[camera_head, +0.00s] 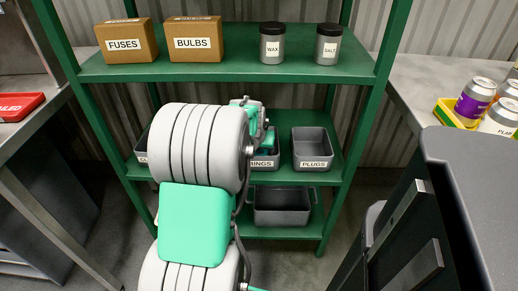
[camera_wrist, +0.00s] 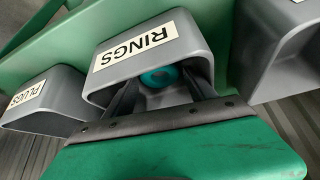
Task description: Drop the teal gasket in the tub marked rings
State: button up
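The teal gasket (camera_wrist: 158,77) is a small ring with a dark hole, seen in the wrist view inside the mouth of the grey tub marked RINGS (camera_wrist: 190,38). My gripper (camera_wrist: 160,80) reaches into this tub, with its two dark fingers on either side of the gasket. The fingertips appear to touch the gasket's sides, so the gripper looks shut on it. The tub's floor is mostly hidden. In the head view my arm covers much of the RINGS tub (camera_head: 263,163), and the gasket cannot be made out.
The PLUGS tub (camera_head: 312,150) stands to the right of the RINGS tub on the green shelf unit's middle shelf. Another grey tub (camera_head: 282,207) is below. The upper shelf (camera_head: 230,66) above my gripper carries boxes and jars. Another tub, partly hidden, is at the left.

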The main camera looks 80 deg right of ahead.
jog(key=shift+r, duration=0.25)
jog(key=p+v, duration=0.4)
jog(key=v, duration=0.9)
jog(key=w+a+n+t+y, duration=0.2)
jog(key=w+a+n, duration=0.5)
jog(key=w+a, duration=1.2)
jog(key=w+a+f+n+y, duration=0.1)
jog(key=a+n, duration=0.4)
jog(key=a, duration=1)
jog(key=w+a+f+n+y, duration=0.1)
jog(key=a+n, duration=0.4)
jog(key=a, duration=1)
jog(key=shift+w+f+y, duration=0.4)
jog(key=shift+f+y, duration=0.35)
jog(key=shift+y, duration=0.25)
jog(key=shift+a, duration=0.1)
